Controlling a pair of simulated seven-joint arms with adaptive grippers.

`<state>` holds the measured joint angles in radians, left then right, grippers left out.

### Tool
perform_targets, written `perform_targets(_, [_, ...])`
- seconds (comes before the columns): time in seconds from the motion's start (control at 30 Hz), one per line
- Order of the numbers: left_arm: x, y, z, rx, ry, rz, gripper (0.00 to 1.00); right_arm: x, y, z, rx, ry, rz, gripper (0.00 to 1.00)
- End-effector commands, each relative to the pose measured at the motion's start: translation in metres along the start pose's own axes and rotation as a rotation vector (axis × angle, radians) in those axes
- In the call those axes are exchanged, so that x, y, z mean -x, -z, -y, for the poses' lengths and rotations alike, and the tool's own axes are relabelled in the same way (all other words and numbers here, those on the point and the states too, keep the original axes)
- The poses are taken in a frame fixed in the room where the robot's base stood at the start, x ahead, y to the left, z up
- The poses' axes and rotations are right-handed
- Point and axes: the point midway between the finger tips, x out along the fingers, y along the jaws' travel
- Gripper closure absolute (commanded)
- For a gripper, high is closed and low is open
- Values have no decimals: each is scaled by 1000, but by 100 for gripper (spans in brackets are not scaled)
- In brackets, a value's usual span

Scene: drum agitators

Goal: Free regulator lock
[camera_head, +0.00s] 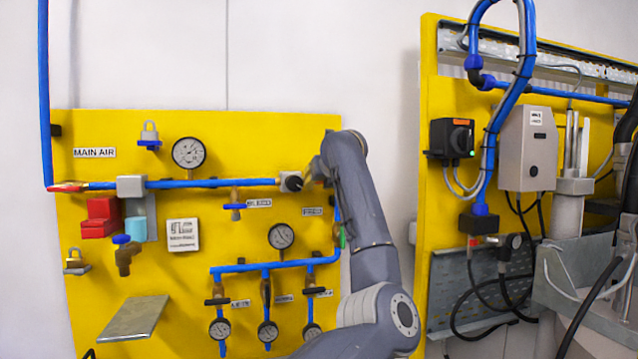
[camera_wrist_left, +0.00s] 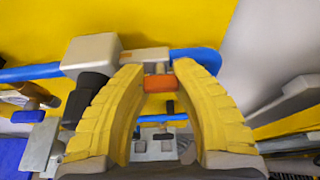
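A grey box with a black knob (camera_wrist_left: 88,95) is just left of the left finger. I cannot tell which part is the regulator lock. My right gripper is not in view.
The yellow panel carries a round gauge (camera_head: 188,153), a red block (camera_head: 101,217), padlocks and a metal shelf (camera_head: 134,318). A lower blue manifold (camera_head: 250,267) with several gauges lies below my gripper. A second panel with a grey box (camera_head: 527,148) stands at right.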

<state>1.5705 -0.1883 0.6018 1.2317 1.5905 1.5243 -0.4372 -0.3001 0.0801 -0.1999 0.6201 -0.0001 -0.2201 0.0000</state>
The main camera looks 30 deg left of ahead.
Motion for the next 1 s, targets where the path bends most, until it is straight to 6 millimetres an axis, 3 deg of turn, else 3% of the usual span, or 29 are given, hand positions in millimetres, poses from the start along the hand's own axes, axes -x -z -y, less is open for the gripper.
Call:
perform_targets(0.03, [-5, 8, 2, -1, 2, -15, 65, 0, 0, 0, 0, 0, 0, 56])
perform_targets(0.23, [-3, 4, 2, -2, 2, -8, 42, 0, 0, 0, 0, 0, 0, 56])
perform_targets(0.63, [6, 0, 0, -1, 0, 1, 42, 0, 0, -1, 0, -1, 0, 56])
perform_targets(1.0, [51, 2, 3, 0, 4, -3, 42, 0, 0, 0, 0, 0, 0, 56])
